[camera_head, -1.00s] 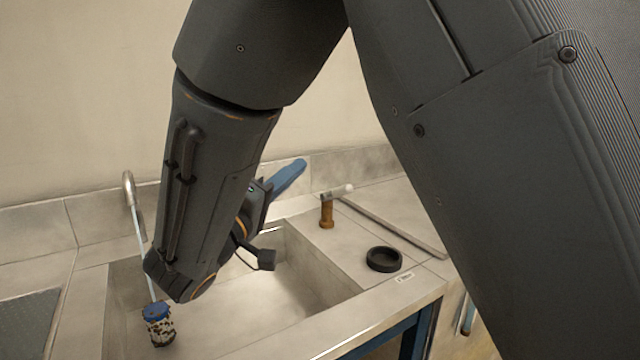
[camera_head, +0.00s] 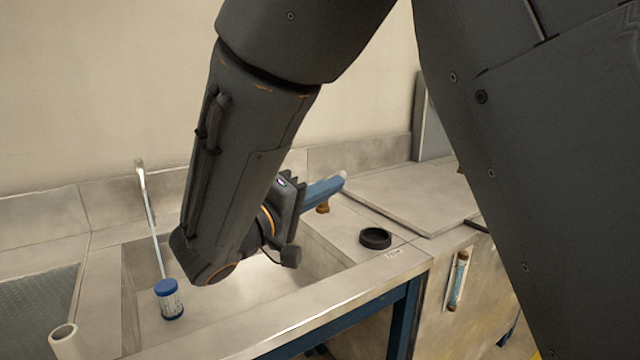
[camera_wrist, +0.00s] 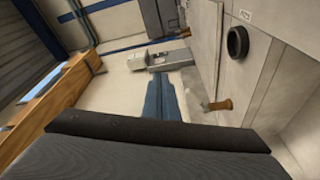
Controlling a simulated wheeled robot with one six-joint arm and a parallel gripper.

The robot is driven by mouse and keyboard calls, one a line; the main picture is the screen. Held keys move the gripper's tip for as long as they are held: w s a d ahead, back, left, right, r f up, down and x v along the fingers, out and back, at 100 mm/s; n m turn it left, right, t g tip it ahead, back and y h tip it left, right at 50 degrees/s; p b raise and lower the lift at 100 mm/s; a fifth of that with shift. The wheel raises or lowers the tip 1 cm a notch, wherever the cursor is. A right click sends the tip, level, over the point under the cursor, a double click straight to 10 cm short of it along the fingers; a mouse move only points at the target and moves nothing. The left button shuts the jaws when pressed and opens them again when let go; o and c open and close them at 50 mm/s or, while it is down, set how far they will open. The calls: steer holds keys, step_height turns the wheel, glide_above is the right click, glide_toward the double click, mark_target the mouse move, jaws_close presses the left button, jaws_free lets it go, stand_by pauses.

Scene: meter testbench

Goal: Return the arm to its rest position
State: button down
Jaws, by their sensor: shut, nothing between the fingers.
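My arm hangs over the sink (camera_head: 225,310) in the head view. My gripper (camera_head: 332,188) has blue fingers that point up and to the right, above the back right of the sink. In the wrist view my gripper (camera_wrist: 163,105) shows its blue fingers together, with nothing between them.
A black ring (camera_head: 375,239) lies on the counter right of the sink. A blue-capped cylinder (camera_head: 169,302) is at the sink's left, below a thin curved spout (camera_head: 150,205). A white tube (camera_head: 64,340) stands front left. A cabinet (camera_head: 470,290) is at the right.

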steer(key=s+d+f+m+g+y+b, duration=0.1)
steer(key=s+d+f+g+b, duration=0.1)
steer(key=s+d+f+g, duration=0.55)
steer(key=s+d+f+m+g+y+b, duration=0.15)
steer(key=s+d+f+g, duration=0.3)
steer(key=d+f, duration=0.45)
steer(key=s+a+f+m+g+y+b, duration=0.25)
steer(key=s+f+y+b, duration=0.35)
steer(key=f+y, duration=0.45)
steer(key=s+d+r+p, duration=0.1)
steer(key=d+r+p, duration=0.2)
steer(key=r+p, duration=0.4)
steer(key=p, duration=0.6)
steer(key=shift+s+d+r+t, duration=0.15)
steer(key=shift+s+r+t, duration=0.1)
steer(key=shift+s+t, duration=0.1)
